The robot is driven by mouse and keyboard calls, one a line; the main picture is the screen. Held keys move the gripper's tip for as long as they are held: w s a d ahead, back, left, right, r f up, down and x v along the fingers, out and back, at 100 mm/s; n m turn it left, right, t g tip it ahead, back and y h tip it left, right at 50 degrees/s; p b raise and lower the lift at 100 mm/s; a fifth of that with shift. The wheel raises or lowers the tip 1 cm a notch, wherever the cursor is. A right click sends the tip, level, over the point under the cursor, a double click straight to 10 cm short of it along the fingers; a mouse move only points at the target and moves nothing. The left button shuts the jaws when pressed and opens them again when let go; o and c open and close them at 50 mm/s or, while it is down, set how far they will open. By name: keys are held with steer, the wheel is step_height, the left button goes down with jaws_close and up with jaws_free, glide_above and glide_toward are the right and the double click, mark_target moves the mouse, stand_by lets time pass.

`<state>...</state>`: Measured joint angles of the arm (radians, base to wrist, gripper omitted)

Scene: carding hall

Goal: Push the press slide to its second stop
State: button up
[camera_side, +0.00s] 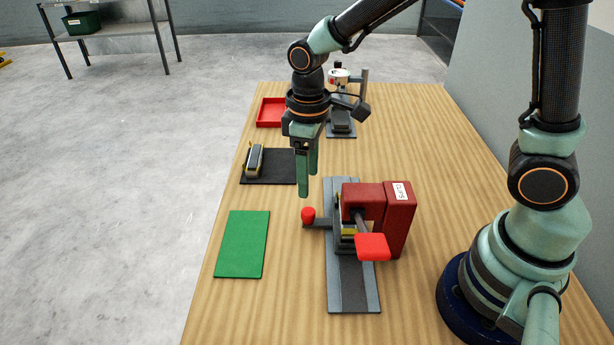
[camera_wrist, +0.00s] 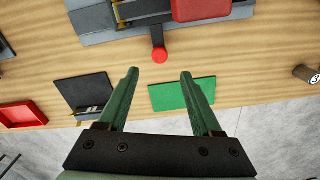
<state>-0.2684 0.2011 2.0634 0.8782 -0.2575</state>
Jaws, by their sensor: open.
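The red press (camera_side: 396,210) stands over a grey rail (camera_side: 353,290) on the wooden table, with a red pad on a lever at its front. A slide carrying a yellow and dark piece (camera_side: 347,231) sits on the rail under the press, partly hidden by it. A short arm with a red knob (camera_side: 308,214) sticks out to the left from the slide. My gripper (camera_side: 308,182) is open and empty, pointing down above and behind the knob. In the wrist view the knob (camera_wrist: 160,55) lies beyond the gap between the fingertips (camera_wrist: 160,75), apart from both.
A green mat (camera_side: 242,245) lies left of the rail. A black mat (camera_side: 277,166) with a black and yellow block (camera_side: 254,160) is behind it. A red tray (camera_side: 262,112) and a dial gauge stand (camera_side: 363,90) are at the back. Bare table lies in front.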

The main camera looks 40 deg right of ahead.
mark_target(308, 211)
step_height(308, 211, down, 9)
steer(key=shift+f, duration=0.1)
stand_by(0.4)
jaws_close()
stand_by(1.3)
